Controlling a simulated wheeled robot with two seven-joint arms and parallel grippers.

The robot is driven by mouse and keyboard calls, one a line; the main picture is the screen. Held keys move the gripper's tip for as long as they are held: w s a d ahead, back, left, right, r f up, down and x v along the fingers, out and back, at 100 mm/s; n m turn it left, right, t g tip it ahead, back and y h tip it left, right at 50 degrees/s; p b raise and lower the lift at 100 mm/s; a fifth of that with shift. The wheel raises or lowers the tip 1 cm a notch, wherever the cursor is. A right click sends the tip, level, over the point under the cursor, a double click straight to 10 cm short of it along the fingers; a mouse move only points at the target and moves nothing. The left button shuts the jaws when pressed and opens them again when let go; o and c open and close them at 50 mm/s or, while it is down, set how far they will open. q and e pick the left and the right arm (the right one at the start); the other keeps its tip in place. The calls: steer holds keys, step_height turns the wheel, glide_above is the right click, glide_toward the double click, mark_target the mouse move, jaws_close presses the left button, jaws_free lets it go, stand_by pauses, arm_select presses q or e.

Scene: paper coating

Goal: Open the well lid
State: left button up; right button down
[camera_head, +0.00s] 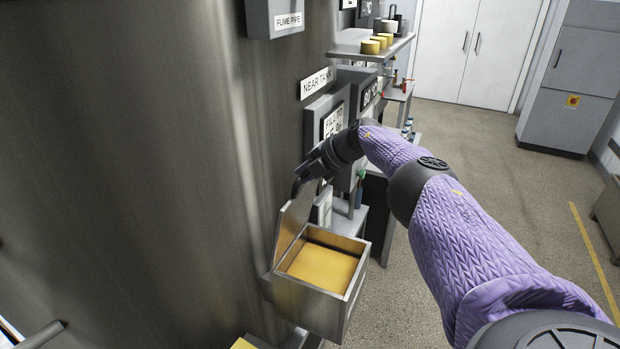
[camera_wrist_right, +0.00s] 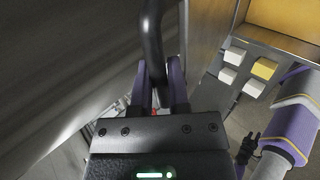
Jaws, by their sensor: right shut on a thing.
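The well is a metal box (camera_head: 310,303) on the side of the big tank, with a flat yellow surface inside. Its lid (camera_head: 293,228) stands raised and tilted on the tank side, so the box is open on top. My right gripper (camera_head: 303,180) is at the lid's upper edge. In the right wrist view its fingers (camera_wrist_right: 163,98) are shut around a dark curved handle (camera_wrist_right: 151,40). Part of the open box (camera_wrist_right: 285,18) shows at the top right there. A dark gripper, apparently my left (camera_wrist_right: 246,146), is small at the lower right, its jaws unclear.
The large metal tank (camera_head: 120,150) fills the left. Labelled control boxes (camera_head: 335,125) and a shelf (camera_head: 365,45) with yellow round pieces stand behind my right arm. Several small white and yellow blocks (camera_wrist_right: 264,68) show in the wrist view. Open floor (camera_head: 500,210) lies to the right.

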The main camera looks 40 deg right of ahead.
steer(key=shift+a+f, duration=0.15)
steer(key=c, duration=1)
jaws_free()
steer(key=shift+c, duration=0.2)
steer(key=o, duration=0.4)
steer(key=shift+w+a, duration=0.1)
steer(key=shift+w, duration=0.1)
steer(key=shift+s, duration=0.1)
steer(key=p+v, duration=0.3)
steer(key=v, duration=0.7)
